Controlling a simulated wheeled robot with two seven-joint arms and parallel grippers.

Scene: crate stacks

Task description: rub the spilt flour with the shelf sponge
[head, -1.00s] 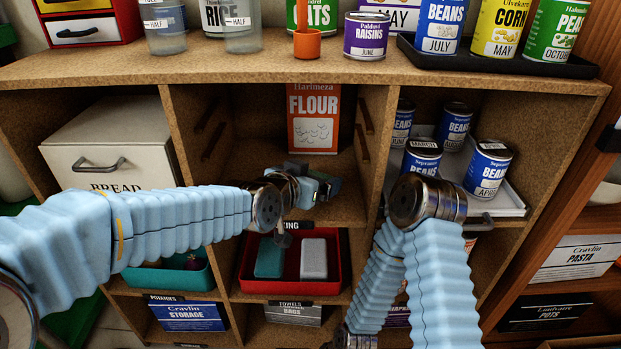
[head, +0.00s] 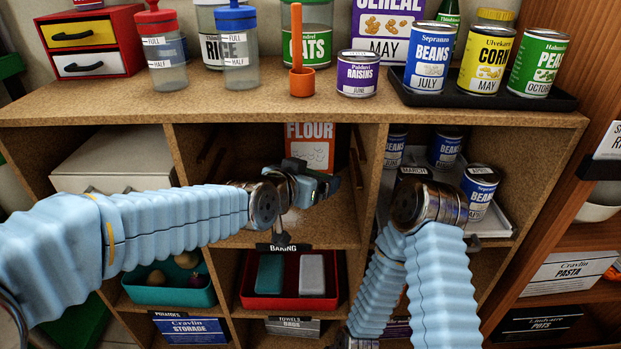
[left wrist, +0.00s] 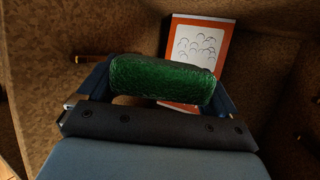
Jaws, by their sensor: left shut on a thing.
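My left gripper (head: 316,187) reaches into the middle compartment of the shelf unit, in front of the orange and white flour box (head: 309,148). In the left wrist view it is shut on a green sponge (left wrist: 160,82), held crosswise between the two fingers. The flour box (left wrist: 199,42) stands upright behind the sponge there. A faint pale patch (head: 283,239) shows on the compartment floor below my left wrist; I cannot tell if it is the spilt flour. My right arm is bent at the right of the head view, and its gripper is not seen.
Jars, an orange cup (head: 302,83) and cans stand on the unit's top (head: 240,108). Cans on a white tray (head: 488,220) fill the right compartment, close to my right arm. A bread box (head: 115,160) is at left. A red bin (head: 290,302) lies below.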

